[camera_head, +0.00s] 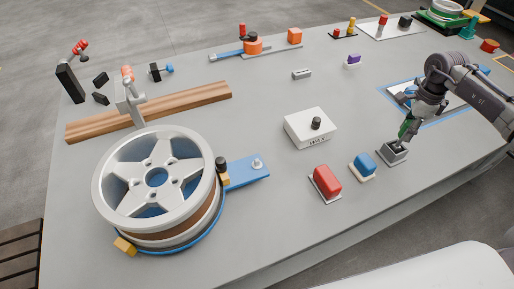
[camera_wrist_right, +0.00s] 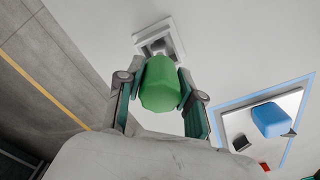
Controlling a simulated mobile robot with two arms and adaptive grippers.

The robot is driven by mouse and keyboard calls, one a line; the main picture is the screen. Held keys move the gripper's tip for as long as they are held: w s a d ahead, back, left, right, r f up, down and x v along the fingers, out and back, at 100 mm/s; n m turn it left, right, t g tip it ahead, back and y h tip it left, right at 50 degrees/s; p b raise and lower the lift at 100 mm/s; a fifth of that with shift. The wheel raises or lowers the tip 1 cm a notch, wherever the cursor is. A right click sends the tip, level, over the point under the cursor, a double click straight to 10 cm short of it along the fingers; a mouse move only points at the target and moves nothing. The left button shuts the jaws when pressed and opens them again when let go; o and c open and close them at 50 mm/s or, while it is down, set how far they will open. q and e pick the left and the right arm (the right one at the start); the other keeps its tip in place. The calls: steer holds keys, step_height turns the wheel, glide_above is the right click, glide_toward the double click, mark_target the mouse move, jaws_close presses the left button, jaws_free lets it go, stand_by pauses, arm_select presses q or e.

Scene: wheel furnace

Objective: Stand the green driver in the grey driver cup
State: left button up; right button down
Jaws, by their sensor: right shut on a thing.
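The green driver (camera_head: 404,130) is in my right gripper (camera_head: 408,126), which is shut on its handle. In the right wrist view the thick green handle (camera_wrist_right: 162,85) sits between the two fingers (camera_wrist_right: 160,92). The grey driver cup (camera_head: 393,153) stands on the table directly below the driver. In the right wrist view the cup (camera_wrist_right: 158,38) shows just beyond the handle, partly covered by it. The driver's lower end is at the cup's opening; I cannot tell how far inside it is. My left gripper is not in view.
A blue block (camera_head: 364,164) on a pale base and a red block (camera_head: 326,180) stand left of the cup. A blue-edged mat (camera_head: 445,118) lies behind it, under my right arm. A white box (camera_head: 309,127) and a large wheel (camera_head: 157,180) are further left.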

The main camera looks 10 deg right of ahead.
steer(key=shift+f, duration=0.55)
steer(key=c, duration=0.7)
jaws_free()
steer(key=shift+o, duration=0.2)
step_height(320, 180, up, 12)
steer(key=shift+r, duration=0.1)
